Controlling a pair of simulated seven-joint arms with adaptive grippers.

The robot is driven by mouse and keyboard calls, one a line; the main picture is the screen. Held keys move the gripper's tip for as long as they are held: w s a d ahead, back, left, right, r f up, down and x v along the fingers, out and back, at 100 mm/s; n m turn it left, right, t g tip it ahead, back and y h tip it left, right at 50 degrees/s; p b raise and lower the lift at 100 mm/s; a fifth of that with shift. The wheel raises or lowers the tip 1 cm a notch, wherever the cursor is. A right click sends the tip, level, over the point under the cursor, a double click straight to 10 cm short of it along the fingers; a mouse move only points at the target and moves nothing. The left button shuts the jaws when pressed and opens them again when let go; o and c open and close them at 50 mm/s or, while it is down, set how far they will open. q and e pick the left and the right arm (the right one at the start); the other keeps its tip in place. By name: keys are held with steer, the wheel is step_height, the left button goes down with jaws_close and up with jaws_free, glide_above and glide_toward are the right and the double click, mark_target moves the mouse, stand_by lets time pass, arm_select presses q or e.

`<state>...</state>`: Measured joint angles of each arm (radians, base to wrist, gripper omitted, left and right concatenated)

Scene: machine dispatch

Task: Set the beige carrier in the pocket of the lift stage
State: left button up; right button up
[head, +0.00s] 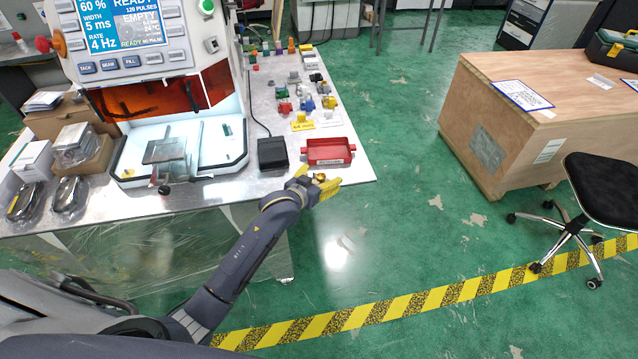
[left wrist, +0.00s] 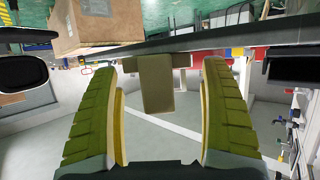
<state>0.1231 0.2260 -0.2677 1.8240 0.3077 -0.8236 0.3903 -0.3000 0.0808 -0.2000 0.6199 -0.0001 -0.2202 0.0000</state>
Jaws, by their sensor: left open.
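My left gripper (head: 325,186) is at the front edge of the table, just in front of the red tray (head: 330,143). In the left wrist view its yellow fingers are spread wide (left wrist: 158,80). A beige T-shaped piece, seemingly the beige carrier (left wrist: 157,88), shows between the fingers, with a visible gap on both sides. In the head view a small tan piece (head: 320,177) shows between the fingertips. The lift stage appears to be the grey plate (head: 165,150) inside the machine's open front; its pocket is too small to make out. My right gripper is not in view.
A black pedal box (head: 272,153) stands between the machine (head: 140,45) and the red tray. Several coloured parts (head: 305,95) stand farther back on the table. Boxes and packaged items (head: 70,150) crowd the table's left side.

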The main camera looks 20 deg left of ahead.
arm_select(q)
steer(key=shift+w, duration=0.2)
steer(key=c, duration=1.5)
steer(key=shift+r, duration=0.1)
